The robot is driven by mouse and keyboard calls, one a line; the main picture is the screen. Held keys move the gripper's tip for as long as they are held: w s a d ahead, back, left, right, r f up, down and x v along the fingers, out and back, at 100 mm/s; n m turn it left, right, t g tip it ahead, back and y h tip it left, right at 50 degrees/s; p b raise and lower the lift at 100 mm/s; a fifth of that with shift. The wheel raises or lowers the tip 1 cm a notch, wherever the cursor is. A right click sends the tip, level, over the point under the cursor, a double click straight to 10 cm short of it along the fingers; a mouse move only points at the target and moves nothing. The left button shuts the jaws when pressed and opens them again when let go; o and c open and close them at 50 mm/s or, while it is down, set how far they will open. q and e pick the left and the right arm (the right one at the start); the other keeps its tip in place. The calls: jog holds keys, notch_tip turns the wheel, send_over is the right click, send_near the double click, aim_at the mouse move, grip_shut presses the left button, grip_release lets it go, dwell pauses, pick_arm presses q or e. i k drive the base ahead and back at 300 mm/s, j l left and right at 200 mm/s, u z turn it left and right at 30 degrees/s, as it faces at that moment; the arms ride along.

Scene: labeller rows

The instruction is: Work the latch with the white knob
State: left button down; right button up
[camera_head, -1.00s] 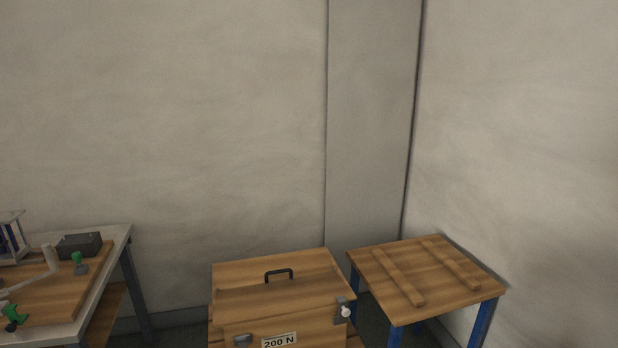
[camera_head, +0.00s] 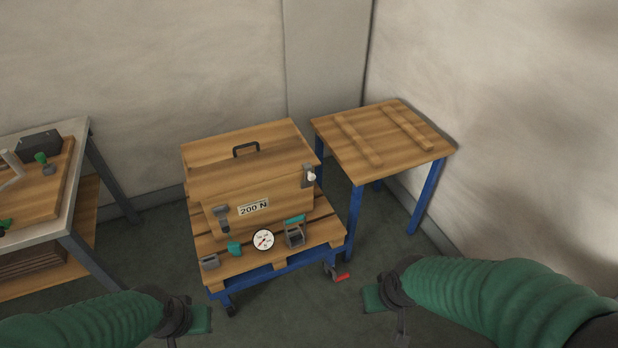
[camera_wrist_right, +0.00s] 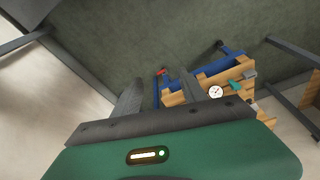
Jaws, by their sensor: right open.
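The latch with the white knob (camera_head: 310,177) is on the right end of the front of a wooden box (camera_head: 215,187), near its upper edge. The box has a black top handle and a "200 N" label. My right gripper (camera_head: 374,299) is low and right of the box, apart from the latch; in the right wrist view its two dark fingers (camera_wrist_right: 158,88) stand apart, with nothing seen between them. My left gripper (camera_head: 200,320) is at the lower left, away from the box; its fingers cannot be made out. The white knob is not visible in the right wrist view.
The box sits on a blue-framed wheeled cart (camera_head: 275,274) holding a dial gauge (camera_head: 263,240) and small clamps. A second latch (camera_head: 222,217) is on the box's left front. A wooden table (camera_head: 385,138) stands at right, a workbench (camera_head: 75,190) at left. Floor before the cart is clear.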

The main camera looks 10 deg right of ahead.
aim_at(309, 176)
jog(key=i+l+u, duration=0.45)
jog(key=i+l, duration=0.3)
